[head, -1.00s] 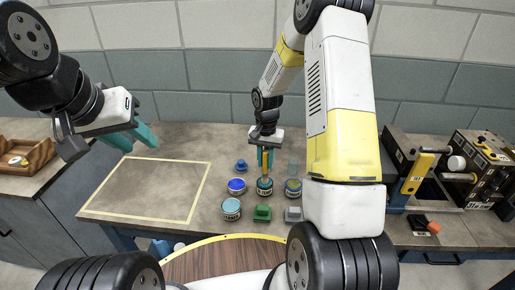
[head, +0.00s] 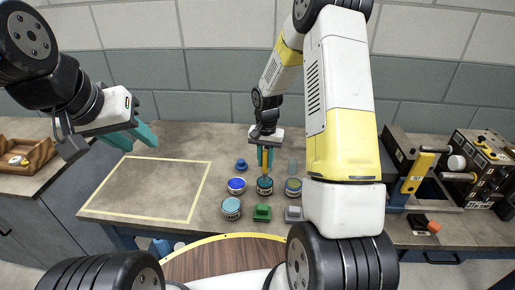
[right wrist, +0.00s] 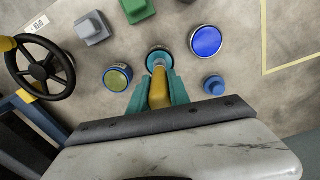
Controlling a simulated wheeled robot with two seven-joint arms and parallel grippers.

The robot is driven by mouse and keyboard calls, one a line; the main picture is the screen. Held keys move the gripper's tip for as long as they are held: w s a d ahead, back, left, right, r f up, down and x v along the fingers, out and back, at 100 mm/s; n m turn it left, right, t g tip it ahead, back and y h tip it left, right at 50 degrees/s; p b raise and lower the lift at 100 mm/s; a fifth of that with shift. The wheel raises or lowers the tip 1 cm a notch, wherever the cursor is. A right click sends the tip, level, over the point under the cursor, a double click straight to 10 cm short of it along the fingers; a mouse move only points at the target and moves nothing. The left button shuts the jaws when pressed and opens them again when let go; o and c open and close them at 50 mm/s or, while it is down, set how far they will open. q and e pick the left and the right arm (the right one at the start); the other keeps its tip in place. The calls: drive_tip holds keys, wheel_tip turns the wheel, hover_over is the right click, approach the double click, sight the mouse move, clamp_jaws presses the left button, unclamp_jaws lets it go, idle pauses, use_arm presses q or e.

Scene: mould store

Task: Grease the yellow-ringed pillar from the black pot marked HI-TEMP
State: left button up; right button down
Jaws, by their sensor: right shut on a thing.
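My right gripper (head: 265,157) is shut on a yellow-handled brush (right wrist: 159,88) and holds it upright, tip down, at the middle pot (head: 265,186), which has teal contents. This pot also shows just beyond the fingers in the right wrist view (right wrist: 158,56). I cannot tell whether the bristles touch the grease. Around it stand a blue-topped pot (head: 237,186), a teal-topped pot (head: 231,209) and a yellow-green-topped pot (head: 293,188). Their labels are too small to read. My left gripper (head: 140,138) is open and empty above the bench.
A green block (head: 262,213), a grey block (head: 293,214) and a small blue item (head: 241,165) lie near the pots. A yellow-taped rectangle (head: 198,190) is empty. Machinery with a yellow lever (head: 416,174) stands right; a wooden tray (head: 38,154) is far left.

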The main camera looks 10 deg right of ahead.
sight(266, 150)
drive_tip(key=shift+r, duration=3.45)
